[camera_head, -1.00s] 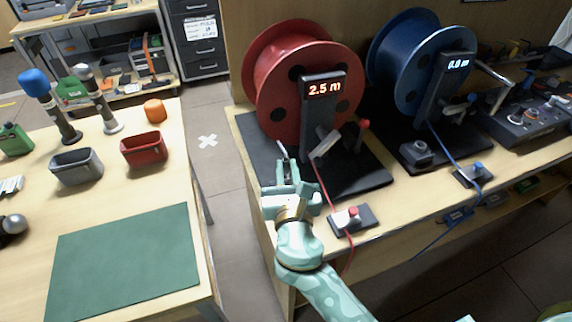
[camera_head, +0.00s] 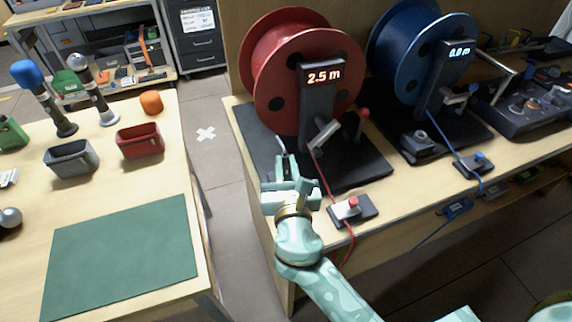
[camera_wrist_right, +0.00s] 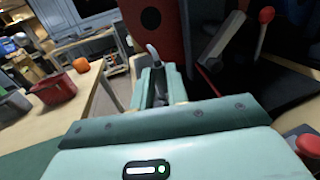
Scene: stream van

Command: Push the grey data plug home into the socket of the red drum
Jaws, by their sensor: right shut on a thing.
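The red drum (camera_head: 300,75) stands upright on a black base at the back of the right bench, its display (camera_head: 323,75) reading 2.5 m. My right gripper (camera_head: 283,165) is in front of the drum's lower left, over the black base. It is shut on the grey data plug (camera_wrist_right: 158,80), mostly hidden between the fingers. A short grey curved piece (camera_wrist_right: 153,53) sticks up beyond the fingertips in the right wrist view, against the drum's red side. I cannot make out the drum's socket, or whether the plug touches it. My left gripper is not in view.
A blue drum (camera_head: 405,60) stands right of the red one. A red-button box (camera_head: 352,209) with a red cable lies at the bench front, right of my right arm. The left table carries a green mat (camera_head: 120,255), grey bin (camera_head: 72,160) and red bin (camera_head: 139,142).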

